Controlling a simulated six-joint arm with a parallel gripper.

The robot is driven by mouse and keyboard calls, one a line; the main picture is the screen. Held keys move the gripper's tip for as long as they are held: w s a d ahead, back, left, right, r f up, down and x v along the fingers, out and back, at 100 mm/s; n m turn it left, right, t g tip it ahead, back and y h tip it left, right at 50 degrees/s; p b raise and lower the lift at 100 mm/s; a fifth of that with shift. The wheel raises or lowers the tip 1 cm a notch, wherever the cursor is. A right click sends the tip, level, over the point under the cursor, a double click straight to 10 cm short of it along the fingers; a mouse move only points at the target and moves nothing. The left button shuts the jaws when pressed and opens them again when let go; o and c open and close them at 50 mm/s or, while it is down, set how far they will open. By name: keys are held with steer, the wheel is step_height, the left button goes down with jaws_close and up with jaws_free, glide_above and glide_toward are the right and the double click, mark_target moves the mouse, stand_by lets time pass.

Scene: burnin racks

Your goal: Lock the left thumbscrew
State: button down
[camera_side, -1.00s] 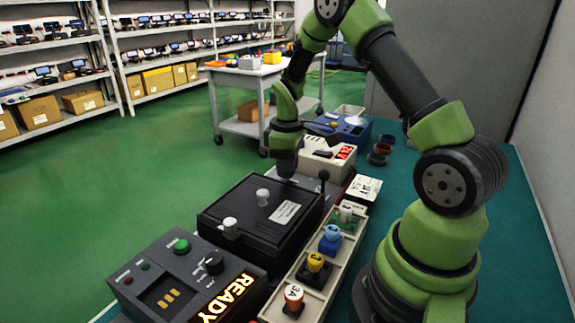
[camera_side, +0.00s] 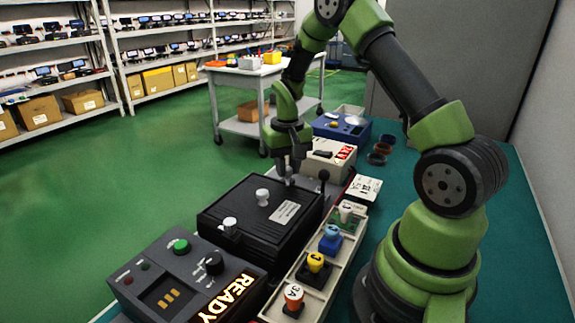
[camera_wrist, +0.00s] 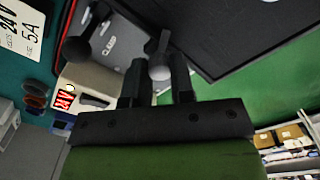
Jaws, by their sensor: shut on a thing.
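The black fixture (camera_side: 235,238) has a closed flat lid with a pale knob (camera_side: 262,197) on top. A pale thumbscrew (camera_side: 230,226) stands at its near edge. My gripper (camera_side: 288,176) points down at the fixture's far edge. In the wrist view its two dark fingers are shut on the left thumbscrew (camera_wrist: 160,72), whose pale round end shows between them. In the side view the fingers mostly hide this thumbscrew. I cannot tell whether it is locked.
A black ball-topped lever (camera_side: 324,175) stands close to my gripper on the right. A tray (camera_side: 328,286) of colored knobbed parts runs along the fixture's right side. A control box (camera_side: 190,275) reading READY is in front. A beige box (camera_side: 325,150) with a red display stands behind.

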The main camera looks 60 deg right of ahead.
steer(key=m, duration=0.5)
steer(key=shift+m, duration=0.4)
stand_by(0.4)
steer(key=c, duration=1)
jaws_free()
steer(key=shift+r, duration=0.1)
step_height(320, 180, up, 10)
steer(key=shift+f, duration=0.1)
